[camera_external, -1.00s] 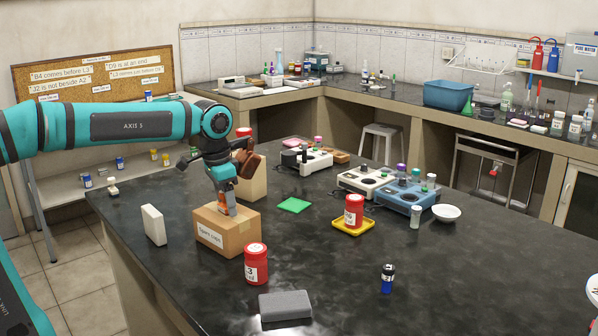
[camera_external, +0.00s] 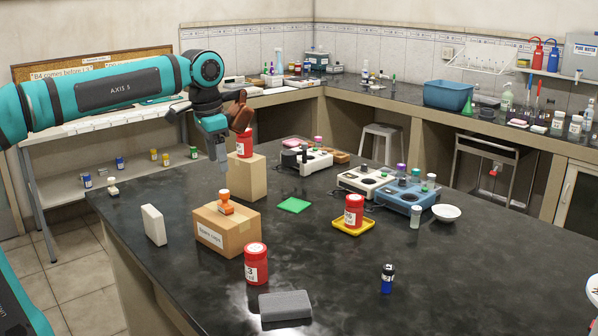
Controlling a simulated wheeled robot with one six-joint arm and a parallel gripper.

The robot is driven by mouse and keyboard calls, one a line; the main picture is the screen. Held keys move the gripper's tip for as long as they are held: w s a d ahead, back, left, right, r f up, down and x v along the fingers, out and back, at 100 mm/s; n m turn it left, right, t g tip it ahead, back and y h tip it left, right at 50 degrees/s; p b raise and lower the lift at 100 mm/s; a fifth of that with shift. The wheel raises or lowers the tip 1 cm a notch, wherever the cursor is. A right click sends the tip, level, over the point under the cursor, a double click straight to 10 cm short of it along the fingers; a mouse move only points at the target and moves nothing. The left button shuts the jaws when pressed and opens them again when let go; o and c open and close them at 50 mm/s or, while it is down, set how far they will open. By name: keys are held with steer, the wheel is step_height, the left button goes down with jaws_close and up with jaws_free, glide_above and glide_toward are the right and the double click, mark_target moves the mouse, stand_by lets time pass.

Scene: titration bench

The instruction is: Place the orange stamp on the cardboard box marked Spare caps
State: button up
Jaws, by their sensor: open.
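The cardboard box (camera_external: 226,231) marked Spare caps stands on the near left part of the dark bench, its label facing front. The orange stamp (camera_external: 226,208) stands upright on top of the box, near the middle of its top face. My gripper (camera_external: 218,165) is open and empty above and a little behind the stamp, clear of it.
A red jar (camera_external: 244,143) stands on a taller cardboard box (camera_external: 247,178) just behind my gripper. A white block (camera_external: 153,225) is left of the box, and a red jar (camera_external: 256,263) stands close in front. A green square (camera_external: 293,205) lies to the right.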

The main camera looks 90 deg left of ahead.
steer(key=shift+r, duration=0.25)
steer(key=w+d+m+t+y, duration=0.15)
steer(key=d+t, duration=0.45)
steer(key=d, duration=0.7)
steer(key=w+d+m+t+y, duration=0.1)
steer(key=w+d+m+t, duration=0.3)
steer(key=d, duration=0.8)
steer(key=s+d+r+t+h, duration=0.1)
steer(key=s+d+t+h, duration=0.2)
steer(key=s+d+t, duration=0.3)
steer(key=s+d+m, duration=0.1)
steer(key=d, duration=0.2)
steer(key=shift+s+r, duration=0.25)
steer(key=shift+s, duration=0.15)
